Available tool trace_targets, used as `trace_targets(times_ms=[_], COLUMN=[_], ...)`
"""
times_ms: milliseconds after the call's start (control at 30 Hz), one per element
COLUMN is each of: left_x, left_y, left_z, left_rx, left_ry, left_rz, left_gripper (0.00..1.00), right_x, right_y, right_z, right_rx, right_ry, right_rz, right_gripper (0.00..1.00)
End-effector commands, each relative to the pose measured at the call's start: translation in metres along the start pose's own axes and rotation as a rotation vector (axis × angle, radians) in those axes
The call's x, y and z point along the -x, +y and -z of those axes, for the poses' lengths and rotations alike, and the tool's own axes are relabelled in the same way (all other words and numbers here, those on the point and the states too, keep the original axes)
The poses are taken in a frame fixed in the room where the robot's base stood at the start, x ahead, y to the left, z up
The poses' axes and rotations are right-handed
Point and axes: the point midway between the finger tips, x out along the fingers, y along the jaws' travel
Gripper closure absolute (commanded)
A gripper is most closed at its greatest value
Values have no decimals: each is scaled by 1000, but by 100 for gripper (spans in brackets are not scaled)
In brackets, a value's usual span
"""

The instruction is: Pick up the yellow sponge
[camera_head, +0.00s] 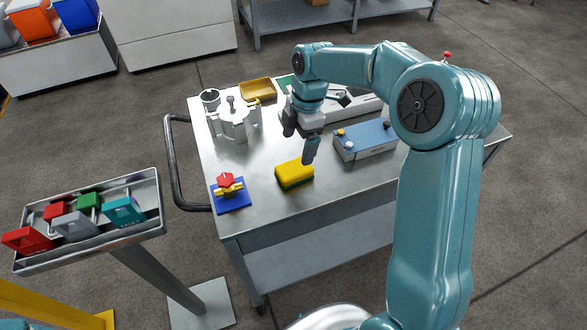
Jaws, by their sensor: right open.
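The yellow sponge (294,173), with a dark green underside, lies flat on the metal cart top (262,213) near its front edge. My right gripper (299,146) hangs from the teal arm above the cart, fingers pointing down, just behind and above the sponge. It is open, with nothing between its fingers. One finger comes close to the sponge's right end in the picture; I cannot tell whether it touches. My left gripper is not in view.
A blue block with a red-and-yellow valve (229,190) sits left of the sponge. A blue-grey box (365,140) stands right. A white fixture (233,120) and a yellow tray (258,91) are behind. A tray of padlocks (150,190) stands left of the cart.

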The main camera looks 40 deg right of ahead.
Motion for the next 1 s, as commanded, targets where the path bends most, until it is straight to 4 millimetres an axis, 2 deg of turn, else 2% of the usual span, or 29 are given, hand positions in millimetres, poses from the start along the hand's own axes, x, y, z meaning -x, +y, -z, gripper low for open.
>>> trace_targets(times_ms=[100,367,600,733,933,1000], left_x=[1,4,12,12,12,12], left_y=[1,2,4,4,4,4], left_z=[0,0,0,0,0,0], left_rx=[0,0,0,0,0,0], left_ry=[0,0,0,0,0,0], left_rz=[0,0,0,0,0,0], left_gripper=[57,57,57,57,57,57], right_x=[-24,-47,-84,-93,-94,-94], right_y=[-1,0,-1,0,1,0], right_z=[0,0,-2,-2,-2,-2], right_rx=[0,-1,-1,-1,-1,-1], right_ry=[0,1,0,0,0,0], right_rz=[4,3,3,0,-1,-1], right_gripper=[6,6,6,6,6,29])
